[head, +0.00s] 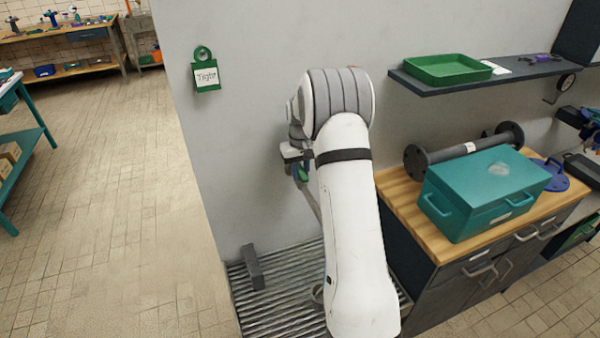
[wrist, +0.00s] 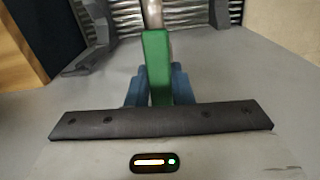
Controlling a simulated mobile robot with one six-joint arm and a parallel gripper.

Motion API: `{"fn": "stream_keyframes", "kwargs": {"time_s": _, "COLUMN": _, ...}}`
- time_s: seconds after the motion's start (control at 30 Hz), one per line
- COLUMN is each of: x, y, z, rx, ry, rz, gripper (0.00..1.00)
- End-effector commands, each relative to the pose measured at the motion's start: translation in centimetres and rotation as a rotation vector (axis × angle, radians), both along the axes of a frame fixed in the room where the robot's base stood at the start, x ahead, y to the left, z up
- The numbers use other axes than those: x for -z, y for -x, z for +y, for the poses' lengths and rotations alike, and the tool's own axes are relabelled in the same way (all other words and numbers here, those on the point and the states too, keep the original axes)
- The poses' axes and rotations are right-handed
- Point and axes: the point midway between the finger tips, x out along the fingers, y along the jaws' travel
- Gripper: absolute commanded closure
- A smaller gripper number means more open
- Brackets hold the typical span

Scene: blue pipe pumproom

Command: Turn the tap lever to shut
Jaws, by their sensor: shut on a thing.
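The tap lever (wrist: 157,55) is a green bar in the middle of the wrist view. My gripper (wrist: 155,88) is shut on it, with one blue finger on each side. A grey pipe (wrist: 152,14) shows beyond the lever's far end. In the head view my gripper (head: 300,168) is close to the grey wall, and a small green part of the lever shows beside it. My arm hides most of the tap there, and I cannot tell the lever's angle from the pipe.
A green tag (head: 205,78) hangs on the wall at left. A ribbed metal grate (head: 285,290) lies below with a dark block (head: 252,267). At right a workbench (head: 400,200) carries a teal toolbox (head: 485,190) and a dark flanged pipe (head: 450,153). The floor at left is clear.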

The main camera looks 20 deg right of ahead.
Motion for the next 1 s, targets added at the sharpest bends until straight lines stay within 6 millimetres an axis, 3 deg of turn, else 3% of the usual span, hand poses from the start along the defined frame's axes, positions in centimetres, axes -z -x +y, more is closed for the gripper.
{"fn": "stream_keyframes", "kwargs": {"time_s": 1.0, "x": 0.12, "y": 0.00, "z": -0.09, "rx": 0.890, "ry": 0.000, "rz": -0.001, "gripper": 1.00}}
